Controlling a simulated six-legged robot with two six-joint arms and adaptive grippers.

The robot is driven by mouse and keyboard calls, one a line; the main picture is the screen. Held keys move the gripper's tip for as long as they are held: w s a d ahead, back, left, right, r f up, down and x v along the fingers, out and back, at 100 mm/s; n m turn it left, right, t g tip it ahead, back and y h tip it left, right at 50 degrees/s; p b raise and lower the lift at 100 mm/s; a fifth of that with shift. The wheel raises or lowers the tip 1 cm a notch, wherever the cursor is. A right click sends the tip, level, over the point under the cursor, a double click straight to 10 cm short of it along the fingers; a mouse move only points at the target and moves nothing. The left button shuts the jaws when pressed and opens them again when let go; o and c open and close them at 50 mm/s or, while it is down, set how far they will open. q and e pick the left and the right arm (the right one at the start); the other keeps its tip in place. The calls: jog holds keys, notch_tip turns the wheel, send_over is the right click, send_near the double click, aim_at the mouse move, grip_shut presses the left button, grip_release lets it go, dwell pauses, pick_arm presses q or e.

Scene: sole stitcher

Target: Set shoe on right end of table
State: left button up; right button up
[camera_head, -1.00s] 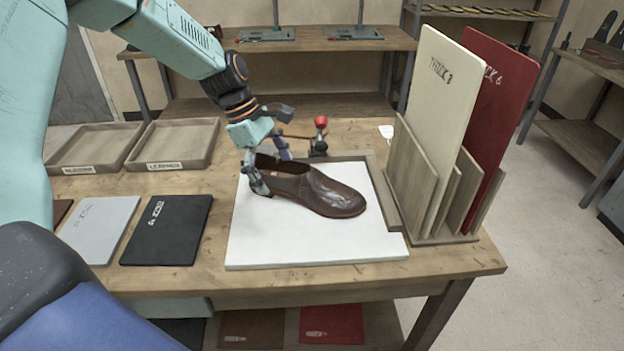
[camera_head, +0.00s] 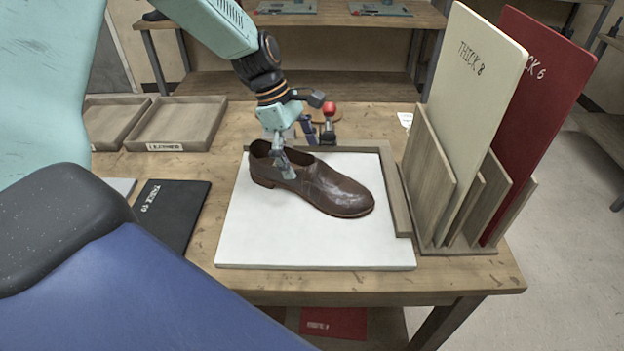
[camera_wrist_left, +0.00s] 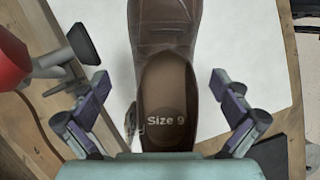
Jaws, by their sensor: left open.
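A dark brown leather shoe (camera_head: 338,188) lies upright on a white board (camera_head: 300,240) on the wooden table, its toe pointing right. My left gripper (camera_head: 296,152) is open over the shoe's heel half. One finger shows in front of the shoe's near side, the other behind it. In the left wrist view the open fingers stand apart on either side of the shoe's opening (camera_wrist_left: 165,92), where the insole reads "Size 9". Neither finger appears to press on the shoe. My right gripper is not in view.
A wooden rack (camera_head: 428,170) with a cream panel (camera_head: 475,95) and a red panel (camera_head: 525,110) fills the table's right end. A red-knobbed device (camera_head: 328,120) stands behind the shoe. Wooden trays (camera_head: 180,125) and a black sheet (camera_head: 172,212) lie to the left.

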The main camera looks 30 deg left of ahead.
aim_at(311, 175)
pick_arm(q)
jog(key=x, duration=0.1)
jog(key=b+x, duration=0.1)
jog(key=x, duration=0.2)
jog(key=shift+s+d, duration=0.1)
jog(key=shift+s, duration=0.25)
jog(key=shift+w+d+f+b, duration=0.1)
jog(key=shift+d+f+b, duration=0.05)
jog(key=shift+f+b, duration=0.2)
jog(key=shift+c, duration=0.3)
jog(key=shift+c, duration=0.9)
jog(key=c, duration=1.5)
jog(key=shift+o, duration=0.2)
jog(key=shift+r, duration=0.1)
